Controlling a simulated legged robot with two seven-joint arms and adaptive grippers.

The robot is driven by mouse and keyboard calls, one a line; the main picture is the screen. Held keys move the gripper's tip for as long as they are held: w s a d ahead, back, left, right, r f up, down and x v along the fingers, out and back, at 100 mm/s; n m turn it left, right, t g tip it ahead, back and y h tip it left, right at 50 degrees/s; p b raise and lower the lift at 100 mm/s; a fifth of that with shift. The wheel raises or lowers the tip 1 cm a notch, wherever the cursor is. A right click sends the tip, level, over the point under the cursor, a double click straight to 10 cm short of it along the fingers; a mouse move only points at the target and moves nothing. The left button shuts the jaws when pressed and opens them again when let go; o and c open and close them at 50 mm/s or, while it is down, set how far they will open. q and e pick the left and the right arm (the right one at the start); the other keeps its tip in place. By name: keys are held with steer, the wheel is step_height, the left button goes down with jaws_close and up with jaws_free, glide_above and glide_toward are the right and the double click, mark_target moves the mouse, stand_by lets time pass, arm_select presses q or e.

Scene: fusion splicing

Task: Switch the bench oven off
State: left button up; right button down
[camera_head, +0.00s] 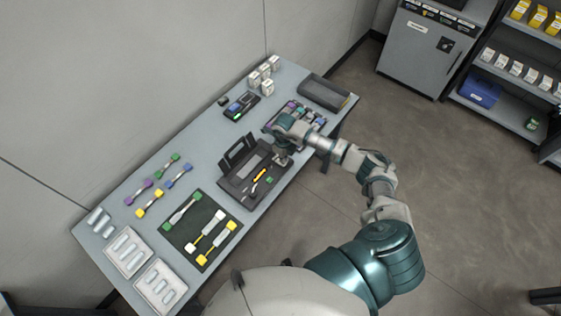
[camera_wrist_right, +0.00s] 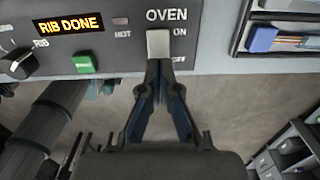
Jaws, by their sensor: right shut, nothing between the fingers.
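The bench machine (camera_head: 243,192) is a dark box with a raised lid on the table, with a yellow display and a green button on its front. In the right wrist view its grey panel shows a pale oven switch (camera_wrist_right: 159,43) under the word OVEN, with ON beside its upper part and a partly hidden OFF lower down. My right gripper (camera_wrist_right: 160,66) is shut and empty, its tips at the switch's lower edge; I cannot tell whether they touch. In the head view my right gripper (camera_head: 283,157) is at the machine's right end. My left gripper is not in view.
The display (camera_wrist_right: 69,26) reads RIB DONE. The HOT lamp (camera_wrist_right: 120,21) looks dark. A knob (camera_wrist_right: 17,65) and a green button (camera_wrist_right: 84,64) sit left of the switch. A dark mat (camera_head: 190,218) with coloured connectors lies left of the machine; an organiser (camera_head: 320,122) stands to the right.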

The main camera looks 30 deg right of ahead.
steer(key=shift+f+b, duration=0.6)
steer(key=shift+f, duration=0.2)
stand_by(0.4)
steer(key=shift+r+p, duration=1)
steer(key=shift+r, duration=0.3)
steer(key=shift+r+p, duration=1.55)
steer(key=shift+r, duration=0.7)
